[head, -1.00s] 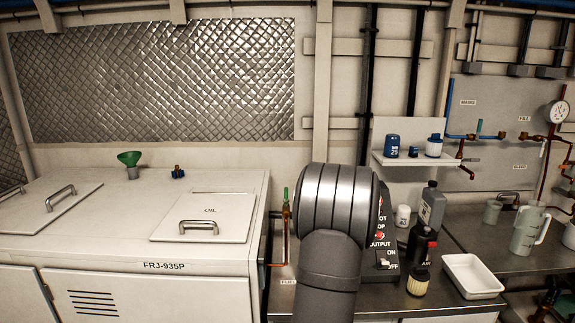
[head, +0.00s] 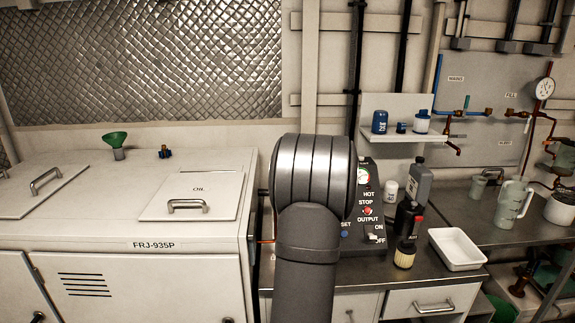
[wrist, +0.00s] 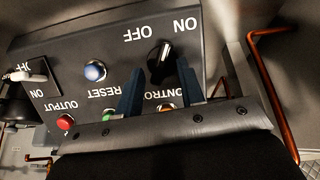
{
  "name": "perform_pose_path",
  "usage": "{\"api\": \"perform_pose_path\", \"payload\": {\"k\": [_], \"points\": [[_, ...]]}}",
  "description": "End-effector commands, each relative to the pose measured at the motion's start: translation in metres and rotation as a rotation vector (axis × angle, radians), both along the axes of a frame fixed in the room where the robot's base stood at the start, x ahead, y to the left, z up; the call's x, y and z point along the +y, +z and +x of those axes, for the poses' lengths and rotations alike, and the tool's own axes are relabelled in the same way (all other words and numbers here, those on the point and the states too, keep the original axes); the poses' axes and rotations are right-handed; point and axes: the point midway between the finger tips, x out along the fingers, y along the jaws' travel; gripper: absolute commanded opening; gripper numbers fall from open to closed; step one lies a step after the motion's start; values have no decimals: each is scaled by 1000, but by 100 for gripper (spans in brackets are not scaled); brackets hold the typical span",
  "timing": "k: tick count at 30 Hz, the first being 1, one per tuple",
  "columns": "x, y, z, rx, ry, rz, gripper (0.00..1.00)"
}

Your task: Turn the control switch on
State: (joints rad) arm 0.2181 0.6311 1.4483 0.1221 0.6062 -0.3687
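The control switch (wrist: 161,62) is a black rotary knob on a dark control panel (wrist: 60,50), seen upside down in the wrist view. ON and OFF labels sit beside it, and its CONTROL label is partly covered by my gripper. My gripper (wrist: 160,70) is open, with one blue-grey finger to each side of the knob in the picture. I cannot tell whether a finger touches it. In the head view my arm hides the gripper, the knob and the panel's left part; the panel's right part (head: 371,192) shows.
A copper pipe (wrist: 262,85) runs beside the panel.

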Motion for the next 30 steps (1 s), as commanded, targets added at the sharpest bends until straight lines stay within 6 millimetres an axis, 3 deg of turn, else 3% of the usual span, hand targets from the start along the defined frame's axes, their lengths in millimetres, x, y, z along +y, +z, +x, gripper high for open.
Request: {"api": "perform_pose_path", "payload": {"k": [9, 12, 15, 20, 30], "points": [[-28, 107, -56, 1, -298, 279, 35], [-29, 130, -71, 5, -354, 349, 35], [-29, 141, -78, 8, -383, 387, 35], [-26, 132, -74, 14, -390, 398, 35], [-15, 70, -42, 15, -388, 398, 35]]}}
